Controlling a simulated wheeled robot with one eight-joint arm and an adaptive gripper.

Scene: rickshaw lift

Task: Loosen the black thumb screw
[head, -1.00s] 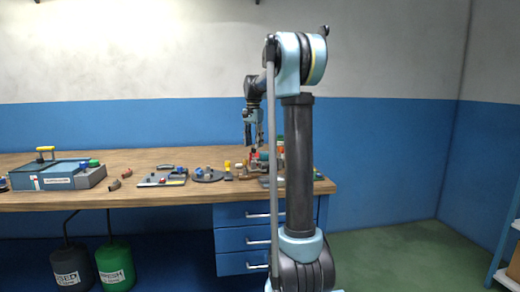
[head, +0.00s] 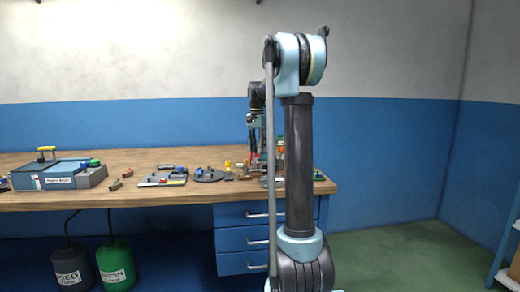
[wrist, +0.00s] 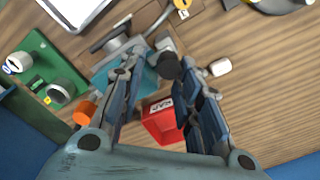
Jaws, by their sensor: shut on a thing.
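The black thumb screw (wrist: 169,65) shows as a dark round knob between the fingertips in the wrist view, beside a teal block (wrist: 145,80). My gripper (wrist: 163,62) points down at the bench from above, with its fingers on both sides of the knob, and is shut on it. The fingers hide part of the teal block and its grey fitting. In the head view my gripper (head: 261,152) is low over the right end of the bench, and the screw cannot be made out there.
A red bin (wrist: 160,122) sits close below the fingers in the wrist view. A green board with grey knobs (wrist: 45,80) and an orange cap (wrist: 84,112) lie left. A small white piece (wrist: 220,66) lies right. The wooden bench (head: 130,160) holds several other fixtures.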

